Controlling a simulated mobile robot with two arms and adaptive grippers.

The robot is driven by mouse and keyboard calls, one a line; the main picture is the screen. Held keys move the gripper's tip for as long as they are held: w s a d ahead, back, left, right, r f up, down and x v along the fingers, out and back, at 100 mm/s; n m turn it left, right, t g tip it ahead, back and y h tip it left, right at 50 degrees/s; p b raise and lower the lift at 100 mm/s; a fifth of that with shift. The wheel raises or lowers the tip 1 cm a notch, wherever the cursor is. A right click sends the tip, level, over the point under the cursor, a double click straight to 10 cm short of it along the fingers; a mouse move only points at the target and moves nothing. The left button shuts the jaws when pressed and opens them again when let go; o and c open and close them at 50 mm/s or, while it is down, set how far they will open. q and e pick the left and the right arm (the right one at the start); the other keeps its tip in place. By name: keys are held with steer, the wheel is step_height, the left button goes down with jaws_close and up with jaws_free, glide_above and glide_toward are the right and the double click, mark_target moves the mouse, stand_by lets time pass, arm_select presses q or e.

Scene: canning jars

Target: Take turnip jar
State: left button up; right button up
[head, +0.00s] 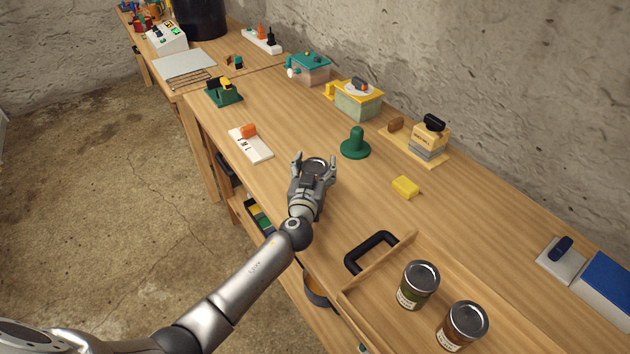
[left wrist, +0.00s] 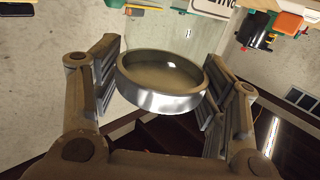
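A jar with green contents (head: 416,287) and one with orange-brown contents (head: 461,327) stand upright in the wooden crate (head: 376,254). Their labels are too small to read. My right gripper is not in view.
The crate has a black handle (head: 371,252). A green knob-shaped object (head: 355,144) and a yellow block (head: 406,187) are right of the gripper. A white board with an orange part (head: 250,144) lies to its left. Several small devices stand along the wall.

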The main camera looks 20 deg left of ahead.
arm_select(q)
steer(key=c, duration=1)
steer(key=shift+c, duration=0.5)
steer(key=shift+r, duration=0.2)
